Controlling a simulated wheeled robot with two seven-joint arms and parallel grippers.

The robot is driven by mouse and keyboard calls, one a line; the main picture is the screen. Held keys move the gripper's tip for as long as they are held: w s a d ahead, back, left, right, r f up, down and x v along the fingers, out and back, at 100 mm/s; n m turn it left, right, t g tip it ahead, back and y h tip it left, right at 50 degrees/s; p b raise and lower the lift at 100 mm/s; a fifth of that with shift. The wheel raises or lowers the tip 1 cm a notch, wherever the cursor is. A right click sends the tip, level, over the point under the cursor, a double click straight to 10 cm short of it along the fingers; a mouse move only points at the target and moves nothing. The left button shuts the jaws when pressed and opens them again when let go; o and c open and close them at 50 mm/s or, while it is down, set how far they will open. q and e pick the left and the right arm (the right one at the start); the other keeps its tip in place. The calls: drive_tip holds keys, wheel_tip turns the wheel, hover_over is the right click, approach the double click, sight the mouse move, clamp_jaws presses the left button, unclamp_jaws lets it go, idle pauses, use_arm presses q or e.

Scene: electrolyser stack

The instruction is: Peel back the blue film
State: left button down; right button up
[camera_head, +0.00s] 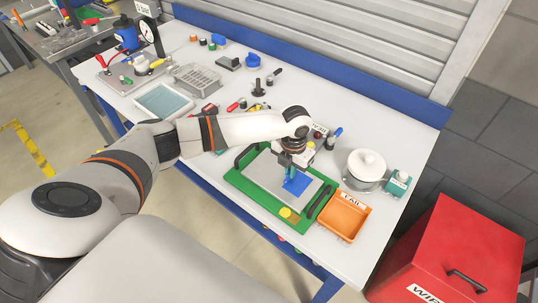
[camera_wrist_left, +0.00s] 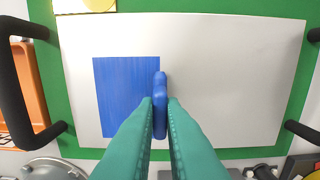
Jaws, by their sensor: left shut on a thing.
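The blue film (camera_wrist_left: 120,92) lies on a pale grey plate (camera_wrist_left: 235,85) that sits on a green board. In the head view the film (camera_head: 298,186) shows as a small blue patch on the plate (camera_head: 266,172). My left gripper (camera_head: 290,163) is above the plate. In the left wrist view its green fingers (camera_wrist_left: 160,112) are shut on an upright blue rounded tab (camera_wrist_left: 160,80) at the film's right edge. The fingers hide the lower part of the tab, and I cannot tell how it joins the film. My right gripper is in neither view.
The green board (camera_head: 244,183) has black handles at its ends. An orange tray (camera_head: 344,217) stands close at its right, with a white lidded pot (camera_head: 366,166) behind. Loose tools and a shallow tray (camera_head: 166,100) fill the left and back of the white table.

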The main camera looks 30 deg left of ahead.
use_arm(q)
drive_tip(key=shift+d, duration=1)
drive_tip(key=shift+s+d+p, duration=0.1)
drive_tip(key=shift+d+p, duration=0.15)
drive_tip(key=shift+p, duration=0.05)
drive_tip(key=shift+d, duration=0.95)
drive_tip(key=shift+s+d+p, duration=0.1)
drive_tip(key=shift+d+p, duration=0.2)
drive_tip(key=shift+d, duration=0.5)
drive_tip(key=c, duration=1.3)
unclamp_jaws()
